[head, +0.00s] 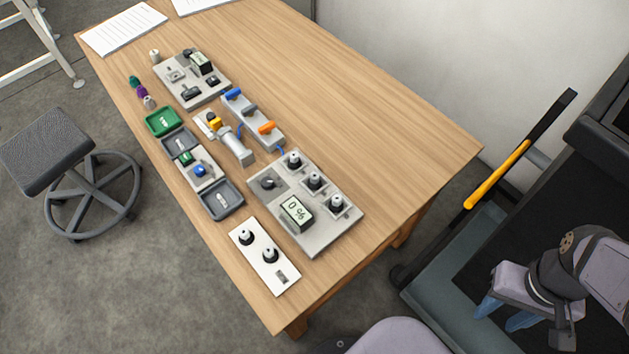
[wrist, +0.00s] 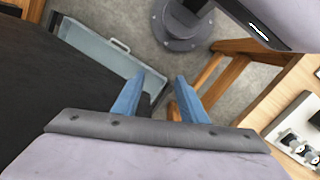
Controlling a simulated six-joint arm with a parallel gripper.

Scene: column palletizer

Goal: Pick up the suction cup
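Several small cup-like pieces stand along the left edge of the table in the head view: a teal one (head: 134,81), a purple one (head: 140,91), a grey-white one (head: 149,102) and another pale one (head: 154,56). They are too small to tell which is the suction cup. My gripper (head: 504,315) is at the lower right, off the table and far from these pieces. In the wrist view, its blue fingers (wrist: 157,82) are apart with nothing between them, and no such small piece can be made out.
The wooden table (head: 350,100) holds a switch panel (head: 215,92), green tray (head: 163,121), grey tray (head: 222,200), blue-and-orange lever block (head: 252,118), dial panel with "0 %" display (head: 330,225) and two-knob plate (head: 264,257). A stool (head: 45,150) stands left. The table's right side is clear.

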